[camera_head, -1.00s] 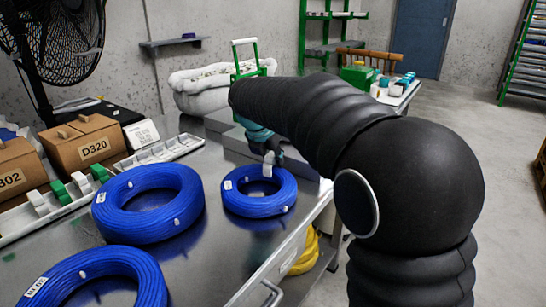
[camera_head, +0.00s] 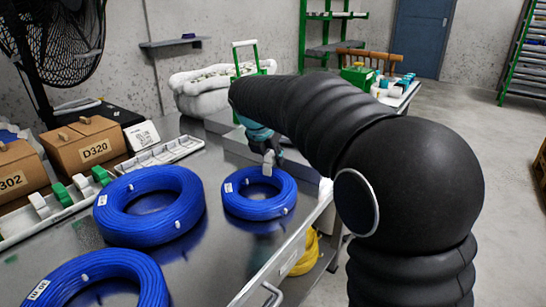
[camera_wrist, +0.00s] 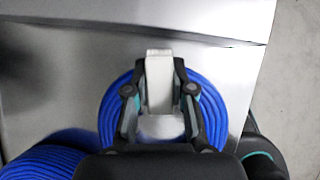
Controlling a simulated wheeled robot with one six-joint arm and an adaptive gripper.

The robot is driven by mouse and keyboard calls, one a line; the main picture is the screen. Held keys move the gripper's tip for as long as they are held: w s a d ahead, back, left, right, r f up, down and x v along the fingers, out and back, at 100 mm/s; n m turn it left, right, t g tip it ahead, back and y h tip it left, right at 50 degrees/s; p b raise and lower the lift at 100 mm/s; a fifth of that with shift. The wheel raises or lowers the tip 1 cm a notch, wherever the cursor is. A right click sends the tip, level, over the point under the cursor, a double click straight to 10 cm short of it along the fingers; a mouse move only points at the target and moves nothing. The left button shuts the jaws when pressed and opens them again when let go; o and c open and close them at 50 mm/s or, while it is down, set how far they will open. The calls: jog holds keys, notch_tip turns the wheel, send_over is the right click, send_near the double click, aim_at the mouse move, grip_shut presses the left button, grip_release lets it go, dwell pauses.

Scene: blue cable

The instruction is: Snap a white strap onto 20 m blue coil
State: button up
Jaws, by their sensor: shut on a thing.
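My gripper (camera_head: 268,152) is above the far rim of the smallest blue coil (camera_head: 240,208), which lies flat near the table's right edge. In the wrist view my gripper (camera_wrist: 160,72) is shut on a white strap (camera_wrist: 159,88), one finger on each side. The strap also shows in the head view (camera_head: 267,169), upright at the coil's rim. The blue coil (camera_wrist: 214,108) shows behind the fingers in the wrist view. Whether the strap is around the coil or only touching it I cannot tell. The coil carries a white tag and a small white strap (camera_head: 240,215); the tag is too small to read.
A larger blue coil (camera_head: 125,222) lies to the left and another (camera_head: 145,285) at the front left. Brown boxes (camera_head: 85,142) and a white rack (camera_head: 60,212) with white and green pieces stand along the back left. A drawer handle (camera_head: 271,296) projects at the front edge.

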jog(key=shift+r, duration=0.35)
jog(key=shift+f, duration=0.8)
dwell(0.8)
jog(key=shift+r, duration=0.35)
jog(key=shift+f+b, duration=0.3)
jog(key=shift+f, duration=0.2)
dwell(1.5)
jog(key=shift+r+p, duration=0.3)
jog(key=shift+r, duration=0.3)
jog(key=shift+f, duration=0.4)
dwell(1.4)
jog(key=o, duration=1)
